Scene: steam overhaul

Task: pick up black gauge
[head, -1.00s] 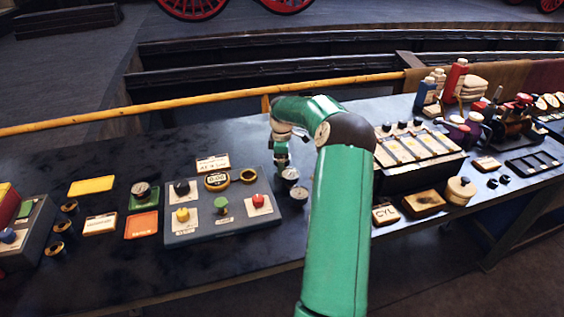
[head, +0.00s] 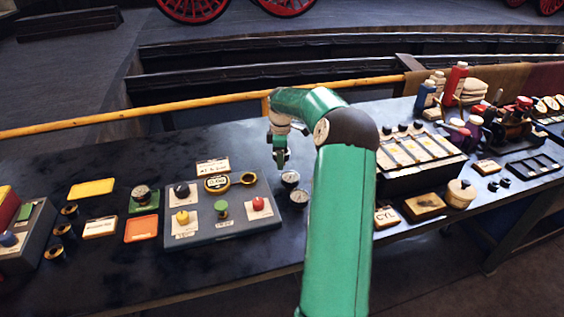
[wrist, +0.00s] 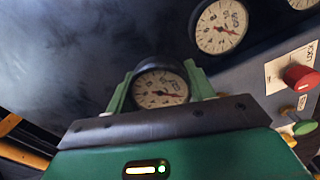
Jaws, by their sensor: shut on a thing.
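My gripper (wrist: 160,88) is shut on a black gauge (wrist: 161,89) with a round white dial and black rim, gripped between its two green fingers. In the head view my gripper (head: 281,160) is above the dark bench, just left of two similar round gauges. In the head view the held gauge is too small and dark to make out. The nearer gauge (head: 299,197) and the farther gauge (head: 290,178) lie on the bench; they also show at the top of the wrist view, one gauge (wrist: 220,27) whole and the other (wrist: 302,3) cut off.
A grey control panel (head: 240,222) with coloured knobs stands left of the gauges. A red knob (wrist: 302,78) shows at the right of the wrist view. A tray of yellow slots (head: 420,150) and a cream pot (head: 460,194) stand to the right. The bench's back left is clear.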

